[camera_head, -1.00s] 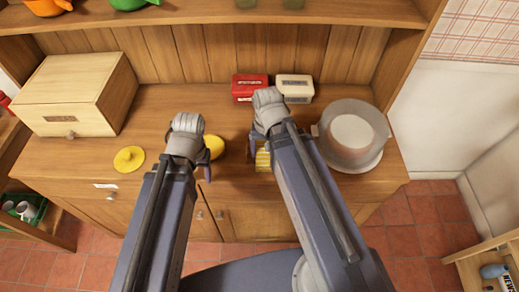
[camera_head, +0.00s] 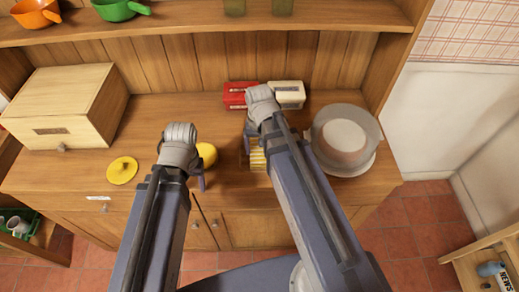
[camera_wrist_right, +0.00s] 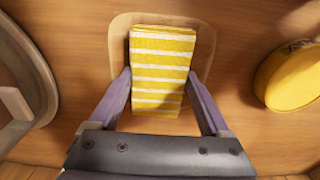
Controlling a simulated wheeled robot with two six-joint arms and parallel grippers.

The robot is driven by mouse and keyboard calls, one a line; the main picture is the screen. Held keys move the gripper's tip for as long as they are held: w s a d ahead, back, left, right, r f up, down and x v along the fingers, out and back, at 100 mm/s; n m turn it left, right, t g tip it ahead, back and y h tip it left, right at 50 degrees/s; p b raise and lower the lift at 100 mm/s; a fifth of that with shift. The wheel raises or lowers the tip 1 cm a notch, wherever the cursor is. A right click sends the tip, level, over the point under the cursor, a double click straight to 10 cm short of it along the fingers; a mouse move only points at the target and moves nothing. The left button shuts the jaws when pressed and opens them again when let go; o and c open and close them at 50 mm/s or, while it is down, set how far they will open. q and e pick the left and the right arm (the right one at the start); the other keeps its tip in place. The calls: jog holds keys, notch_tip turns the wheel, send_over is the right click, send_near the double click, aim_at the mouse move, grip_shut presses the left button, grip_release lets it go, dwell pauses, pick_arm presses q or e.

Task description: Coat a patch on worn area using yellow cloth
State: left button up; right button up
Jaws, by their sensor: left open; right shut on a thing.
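The yellow cloth (camera_wrist_right: 163,65), folded and white-striped, shows between the fingers of my right gripper (camera_wrist_right: 160,80). A finger presses on each side, so the gripper is shut on it. Under and around the cloth is a paler rounded patch (camera_wrist_right: 207,45) on the wooden counter; the cloth hides most of it. I cannot tell whether the cloth touches it. In the head view, the cloth (camera_head: 257,160) is partly hidden by my right arm, at the counter's front middle. My left gripper (camera_head: 185,168) is open, just left of a yellow round pot (camera_head: 207,154), its fingers partly hidden.
A yellow lid (camera_head: 122,170) lies left on the counter (camera_head: 140,125). A wooden box (camera_head: 60,110) stands back left. Red (camera_head: 237,94) and white (camera_head: 290,93) boxes stand behind my right gripper.

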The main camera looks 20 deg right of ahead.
jog(key=shift+w+d, duration=0.25)
jog(key=shift+w, duration=0.6)
jog(key=shift+w+d, duration=0.2)
jog(key=shift+w, duration=0.6)
jog(key=shift+w+d, duration=0.25)
jog(key=shift+w, duration=0.6)
jog(key=shift+w+d, duration=0.25)
jog(key=shift+w, duration=0.55)
jog(key=shift+w, duration=0.1)
jog(key=shift+w+d, duration=0.25)
jog(key=shift+w, duration=0.55)
jog(key=shift+w+d, duration=0.2)
jog(key=shift+w, duration=0.6)
jog(key=shift+s, duration=0.1)
jog(key=shift+s+d, duration=0.2)
jog(key=shift+d, duration=0.5)
jog(key=shift+s+d, duration=0.2)
jog(key=shift+d, duration=0.5)
